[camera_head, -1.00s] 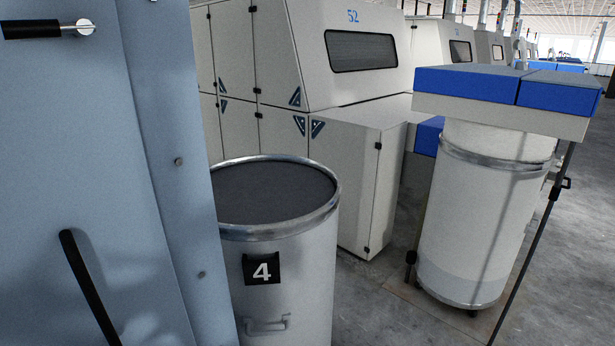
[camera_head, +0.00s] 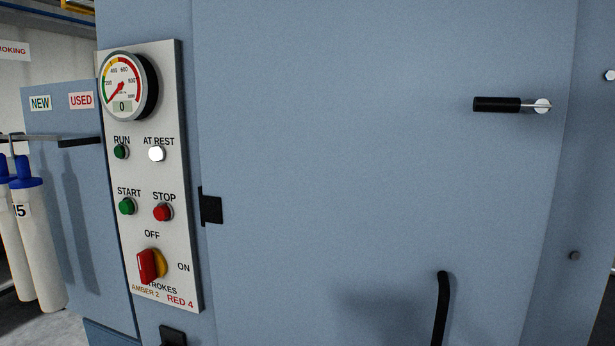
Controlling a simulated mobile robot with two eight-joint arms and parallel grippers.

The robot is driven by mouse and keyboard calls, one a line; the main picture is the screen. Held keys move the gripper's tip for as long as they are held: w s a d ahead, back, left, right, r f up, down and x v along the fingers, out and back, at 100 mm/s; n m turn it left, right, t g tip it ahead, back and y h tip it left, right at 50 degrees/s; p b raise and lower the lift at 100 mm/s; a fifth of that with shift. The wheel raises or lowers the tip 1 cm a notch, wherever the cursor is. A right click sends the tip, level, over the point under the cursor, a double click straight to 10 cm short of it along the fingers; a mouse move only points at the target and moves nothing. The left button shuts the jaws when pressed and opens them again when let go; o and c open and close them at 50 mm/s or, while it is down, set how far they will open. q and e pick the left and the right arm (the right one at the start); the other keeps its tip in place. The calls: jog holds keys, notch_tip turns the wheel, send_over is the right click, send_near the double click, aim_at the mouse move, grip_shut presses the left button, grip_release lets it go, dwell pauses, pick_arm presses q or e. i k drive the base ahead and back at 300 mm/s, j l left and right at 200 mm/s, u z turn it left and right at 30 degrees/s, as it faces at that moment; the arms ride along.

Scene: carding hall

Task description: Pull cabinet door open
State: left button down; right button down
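The cabinet door (camera_head: 370,150) is a large blue-grey panel filling the middle and right of the head view. It looks closed. A black-gripped lever latch (camera_head: 497,104) sticks out level to the left from a round silver pivot at its upper right. A black bar handle (camera_head: 441,305) stands near the bottom, cut off by the frame edge. A black hinge-like block (camera_head: 211,206) sits at the door's left edge. Neither of my grippers shows in the view.
Left of the door is a control panel (camera_head: 180,220) with a gauge (camera_head: 124,87) reading 0, a lit AT REST lamp (camera_head: 156,154), buttons and a red-yellow switch (camera_head: 150,266). Further left, white cylinders with blue tops (camera_head: 30,230) stand by a rack marked NEW and USED.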

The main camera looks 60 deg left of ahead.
aim_at(354, 191)
jog(key=k+l+u, duration=0.1)
jog(key=u, duration=1.8)
